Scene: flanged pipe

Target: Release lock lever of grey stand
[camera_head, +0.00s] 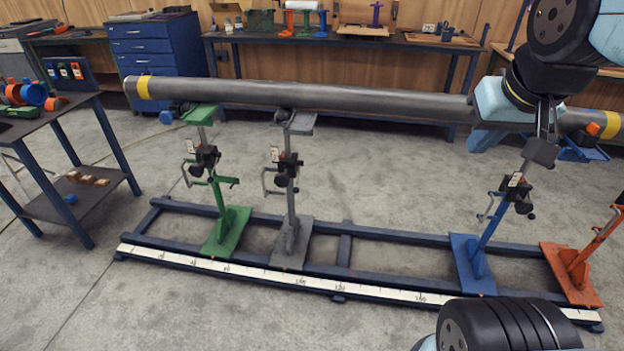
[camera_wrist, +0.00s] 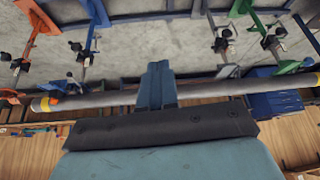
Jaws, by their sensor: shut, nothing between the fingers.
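The grey stand (camera_head: 291,205) stands upright on the blue rail frame, its head under the long grey pipe (camera_head: 380,102). A black clamp with a lock lever (camera_head: 288,162) sits midway up its post; the lever's exact position is too small to tell. The grey stand also shows in the upside-down wrist view (camera_wrist: 220,45), right of centre. My gripper (camera_head: 541,152) is in front of the pipe at the right, above the blue stand (camera_head: 487,235) and well away from the grey stand. In the wrist view its fingers (camera_wrist: 157,82) are together and hold nothing.
The green stand (camera_head: 222,205) is close on the grey stand's left. An orange stand (camera_head: 582,260) stands at the far right. A white scale (camera_head: 340,284) runs along the frame's front. Open floor lies between the grey and blue stands. A dark side table (camera_head: 60,140) is at left.

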